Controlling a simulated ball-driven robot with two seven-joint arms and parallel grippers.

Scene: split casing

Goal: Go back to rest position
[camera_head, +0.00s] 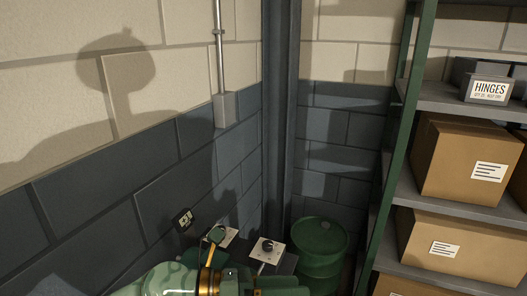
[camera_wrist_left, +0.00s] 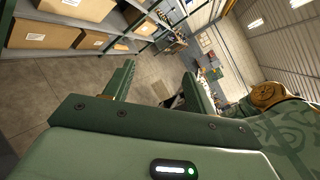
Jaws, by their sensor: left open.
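My left arm comes in along the bottom of the head view, green with a gold ring. My left gripper (camera_head: 282,285) is at the bottom edge there, partly cut off by the frame. In the left wrist view my left gripper (camera_wrist_left: 158,70) has its two green fingers well apart, with nothing between them. Beyond the fingers are bare floor and shelving at a distance. My right gripper is in neither view.
A green drum (camera_head: 320,252) stands in the corner by a block wall (camera_head: 110,215). A shelf rack (camera_head: 388,205) with cardboard boxes (camera_head: 466,160) and a bin labelled HINGES (camera_head: 490,92) is at right. Small white plates with dark knobs (camera_head: 268,249) are near my gripper. The wrist view shows open floor (camera_wrist_left: 60,90).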

